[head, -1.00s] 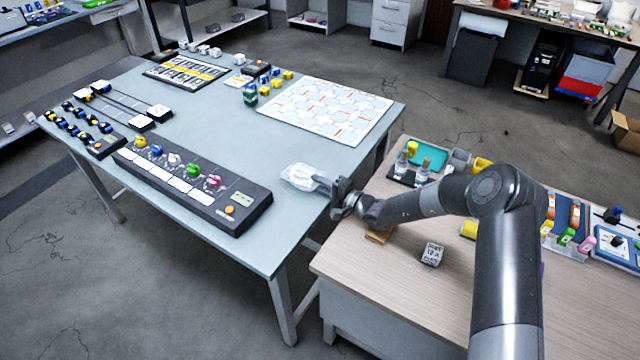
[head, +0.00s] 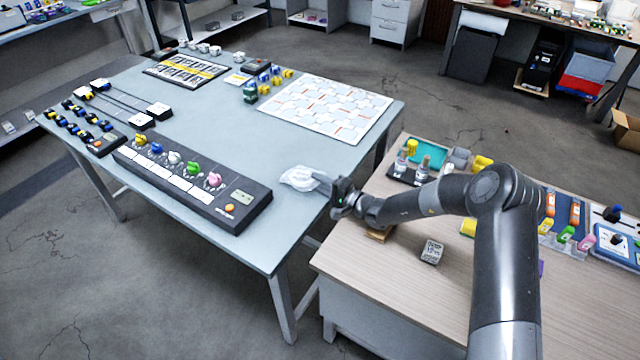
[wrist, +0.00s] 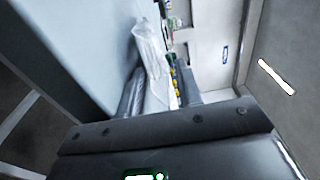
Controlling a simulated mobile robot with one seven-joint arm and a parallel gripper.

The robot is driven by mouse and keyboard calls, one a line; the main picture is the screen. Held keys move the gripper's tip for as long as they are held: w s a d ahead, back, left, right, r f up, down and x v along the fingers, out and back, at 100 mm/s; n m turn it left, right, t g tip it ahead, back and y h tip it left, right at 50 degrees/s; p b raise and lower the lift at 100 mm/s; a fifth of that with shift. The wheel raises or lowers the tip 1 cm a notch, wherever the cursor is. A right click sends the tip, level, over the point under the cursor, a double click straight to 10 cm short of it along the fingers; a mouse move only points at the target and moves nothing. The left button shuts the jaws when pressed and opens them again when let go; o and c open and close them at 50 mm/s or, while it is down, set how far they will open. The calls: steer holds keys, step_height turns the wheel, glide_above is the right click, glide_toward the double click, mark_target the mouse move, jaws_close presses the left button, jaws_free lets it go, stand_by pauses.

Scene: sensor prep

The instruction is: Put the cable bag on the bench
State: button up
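The cable bag (head: 299,178) is a clear, whitish plastic bag at the right edge of the blue-grey bench (head: 300,140). My gripper (head: 322,181) reaches from the right and holds the bag's near end. In the wrist view the bag (wrist: 152,62) stands between my two fingers (wrist: 158,94), with the bench surface (wrist: 85,45) beside it. The bag appears over or against the bench top; whether it bears on the surface cannot be told. Its contents are not clear.
A long control box (head: 190,185) with coloured knobs lies left of the bag. A white patterned board (head: 325,110) lies behind it. Bare bench top lies between them. A wooden table (head: 375,290) with a small labelled block (head: 432,252) stands right, across a gap.

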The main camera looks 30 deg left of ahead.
steer(key=shift+d+r, duration=0.2)
steer(key=shift+r, duration=0.15)
steer(key=d, duration=1.1)
steer(key=shift+s+d, duration=0.3)
steer(key=shift+s, duration=0.1)
steer(key=shift+r, duration=0.15)
steer(key=s+d+r+n+g+h, duration=0.25)
steer(key=s+d+r+h, duration=0.2)
steer(key=d+r, duration=0.3)
steer(key=s+d+r+n+g+h, duration=0.1)
steer(key=s+d+r+n+h, duration=0.2)
steer(key=s+d+r, duration=0.45)
steer(key=s+d+r+m+t+h, duration=0.1)
steer(key=s+d+r+t+h, duration=0.1)
steer(key=d, duration=0.7)
steer(key=s+d+r+m+t+h, duration=0.2)
steer(key=s+d+r+t+h, duration=0.1)
steer(key=s+d+r+h, duration=0.2)
steer(key=s+d+r+m+t+h, duration=0.2)
steer(key=s+d+r, duration=0.5)
steer(key=d, duration=0.6)
steer(key=shift+s+d+r+t+h, duration=0.2)
steer(key=shift+r+t+h, duration=0.2)
steer(key=shift+t+h, duration=0.25)
